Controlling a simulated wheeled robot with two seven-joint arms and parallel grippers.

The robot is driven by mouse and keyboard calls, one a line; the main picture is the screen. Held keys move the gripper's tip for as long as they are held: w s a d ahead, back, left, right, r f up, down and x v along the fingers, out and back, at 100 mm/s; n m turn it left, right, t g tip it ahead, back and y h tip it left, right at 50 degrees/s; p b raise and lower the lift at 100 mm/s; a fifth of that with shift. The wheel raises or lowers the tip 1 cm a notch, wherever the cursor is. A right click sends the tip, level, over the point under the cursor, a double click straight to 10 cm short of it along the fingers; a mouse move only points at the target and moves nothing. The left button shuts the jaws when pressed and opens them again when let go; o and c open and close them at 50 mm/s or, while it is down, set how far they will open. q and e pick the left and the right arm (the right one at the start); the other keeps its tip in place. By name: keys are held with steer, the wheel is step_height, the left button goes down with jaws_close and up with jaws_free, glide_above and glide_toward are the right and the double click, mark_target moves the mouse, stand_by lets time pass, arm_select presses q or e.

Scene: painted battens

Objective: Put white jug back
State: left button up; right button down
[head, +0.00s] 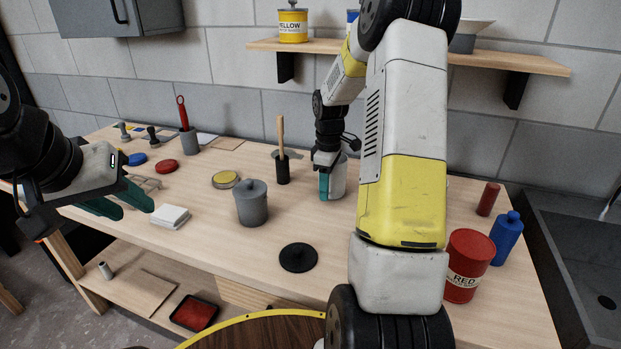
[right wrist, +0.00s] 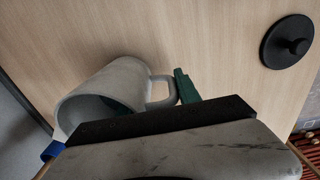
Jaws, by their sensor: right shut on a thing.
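The white jug (head: 338,180) is at the middle of the workbench (head: 215,250), partly hidden behind my right gripper (head: 325,188). In the right wrist view the jug (right wrist: 115,92) shows its open mouth and its handle (right wrist: 165,90), with a green fingertip (right wrist: 186,86) beside the handle. My right gripper is shut on the jug. I cannot tell whether the jug's base touches the bench. My left gripper (head: 118,200) is open and empty over the left part of the bench.
A grey lidded pot (head: 252,205) and a black knobbed lid (head: 298,257) stand in front. A dark holder with a wooden handle (head: 282,165) is just left of the jug. A red can (head: 467,266) and blue bottle (head: 507,238) are right. A shelf (head: 320,48) hangs above.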

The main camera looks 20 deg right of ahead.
steer(key=c, duration=0.9)
jaws_free()
steer(key=shift+f, duration=0.15)
steer(key=shift+o, duration=0.2)
step_height(320, 180, up, 12)
steer(key=shift+r, duration=0.1)
steer(key=s+a+r+m+t, duration=0.2)
steer(key=s+a+r+m, duration=0.1)
steer(key=s, duration=0.5)
steer(key=s+a+r+m+t+y, duration=0.1)
steer(key=s+a+r+m+t, duration=0.1)
steer(key=s+a, duration=0.3)
steer(key=s+a+r+m+t+y, duration=0.1)
steer(key=s+a+r+m, duration=0.3)
steer(key=s, duration=0.7)
steer(key=shift+s+a+m+t, duration=0.4)
steer(key=shift+m+t, duration=0.1)
steer(key=shift+t, duration=0.1)
steer(key=shift+r, duration=0.1)
